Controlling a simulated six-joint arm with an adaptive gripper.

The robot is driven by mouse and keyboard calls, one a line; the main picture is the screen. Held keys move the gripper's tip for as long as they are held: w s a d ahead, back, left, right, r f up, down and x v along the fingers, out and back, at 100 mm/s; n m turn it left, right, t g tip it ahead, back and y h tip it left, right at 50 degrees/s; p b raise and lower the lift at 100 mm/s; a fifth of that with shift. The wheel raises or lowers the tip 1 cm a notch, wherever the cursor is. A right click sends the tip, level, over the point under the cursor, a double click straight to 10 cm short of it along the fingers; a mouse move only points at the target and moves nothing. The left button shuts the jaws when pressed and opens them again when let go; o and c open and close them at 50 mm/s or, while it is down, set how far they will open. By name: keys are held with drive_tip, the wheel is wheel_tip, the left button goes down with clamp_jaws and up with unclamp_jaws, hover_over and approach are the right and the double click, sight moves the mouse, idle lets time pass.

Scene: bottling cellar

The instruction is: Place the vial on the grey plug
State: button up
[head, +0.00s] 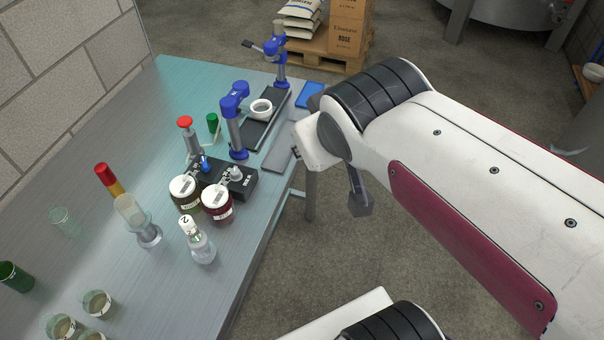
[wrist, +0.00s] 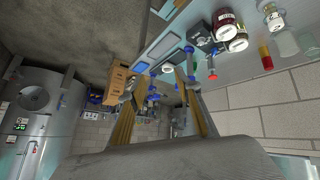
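A small clear vial (head: 203,248) with a white cap marked 2 stands on the steel bench, in front of two white-lidded jars. It also shows at the top right of the wrist view (wrist: 270,14). A light grey plug (head: 236,174) sits on top of a black box (head: 243,187) behind the jars, to the right of a blue plug (head: 205,163). My gripper (head: 360,206) hangs beyond the bench's right edge, away from the vial and the plug. In the wrist view its fingers (wrist: 158,82) are apart with nothing between them.
Two dark jars (head: 217,205) crowd the black box. A red-topped tool (head: 187,135), blue clamp stands (head: 236,110), a cylinder (head: 132,212), a red-capped tube (head: 107,179) and several glasses (head: 97,304) stand on the bench. Floor beside the bench is clear.

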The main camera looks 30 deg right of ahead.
drive_tip(key=s+a+f+g+y, duration=0.2)
drive_tip(key=s+a+f, duration=0.1)
drive_tip(key=s, duration=0.5)
drive_tip(key=shift+s+a+f+m, duration=0.2)
drive_tip(key=shift+a+m, duration=0.1)
drive_tip(key=shift+a, duration=0.6)
